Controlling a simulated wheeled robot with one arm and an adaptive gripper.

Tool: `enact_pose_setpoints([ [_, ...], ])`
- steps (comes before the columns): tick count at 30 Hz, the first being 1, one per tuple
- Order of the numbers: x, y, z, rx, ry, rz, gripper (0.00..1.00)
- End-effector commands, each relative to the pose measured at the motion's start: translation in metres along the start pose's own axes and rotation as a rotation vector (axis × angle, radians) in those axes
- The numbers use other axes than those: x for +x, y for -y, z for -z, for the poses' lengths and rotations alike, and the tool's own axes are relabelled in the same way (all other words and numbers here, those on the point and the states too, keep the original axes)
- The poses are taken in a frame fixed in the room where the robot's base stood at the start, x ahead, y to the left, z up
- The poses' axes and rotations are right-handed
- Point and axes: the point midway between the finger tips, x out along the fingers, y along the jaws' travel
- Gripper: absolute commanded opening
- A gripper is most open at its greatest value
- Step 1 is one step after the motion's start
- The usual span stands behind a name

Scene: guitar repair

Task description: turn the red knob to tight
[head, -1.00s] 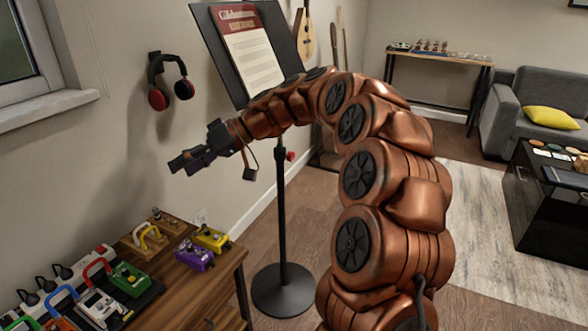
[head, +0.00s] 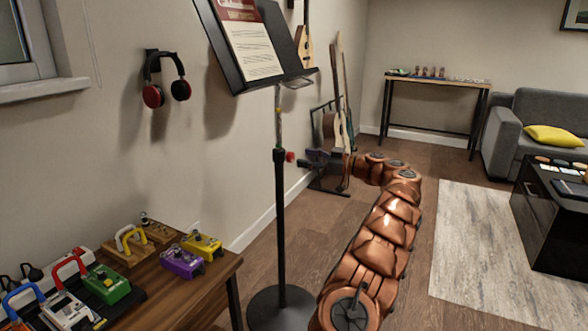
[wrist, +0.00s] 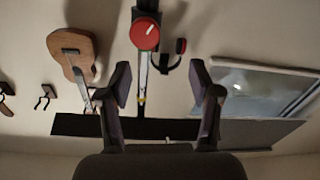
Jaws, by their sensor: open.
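The red knob (head: 290,157) sits on the side of the black music stand's pole (head: 280,205), about halfway up. My gripper (head: 305,160) is just right of the knob in the head view, dark and small there. In the wrist view the round red knob (wrist: 145,34) faces the camera, with a light mark on its face. My gripper's two fingers (wrist: 160,88) are spread wide and empty, and the knob lies beyond them, above the gap between their tips. I see no contact.
The stand's desk (head: 262,45) holds a printed sheet above. Guitars (head: 335,130) stand behind my gripper by the wall. A wooden table (head: 185,285) with several pedals is at lower left. Headphones (head: 166,80) hang on the wall.

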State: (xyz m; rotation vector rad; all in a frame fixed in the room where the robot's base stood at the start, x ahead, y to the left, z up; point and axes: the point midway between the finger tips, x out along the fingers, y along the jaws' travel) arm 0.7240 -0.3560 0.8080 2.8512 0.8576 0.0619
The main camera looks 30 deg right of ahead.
Motion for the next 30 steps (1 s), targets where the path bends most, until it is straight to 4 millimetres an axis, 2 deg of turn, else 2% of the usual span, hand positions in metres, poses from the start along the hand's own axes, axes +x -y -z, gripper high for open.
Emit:
enact_pose_setpoints([
  [1, -0.007, -0.005, -0.01, -0.027, 0.001, -0.017, 0.63],
  [3, -0.015, -0.01, -0.015, -0.054, 0.002, -0.031, 0.63],
  [8, -0.015, -0.014, -0.018, -0.079, 0.001, -0.042, 0.63],
  [21, 0.04, -0.017, -0.018, -0.079, 0.004, -0.041, 0.63],
  [30, 0.057, -0.018, -0.017, -0.077, 0.002, -0.043, 0.63],
])
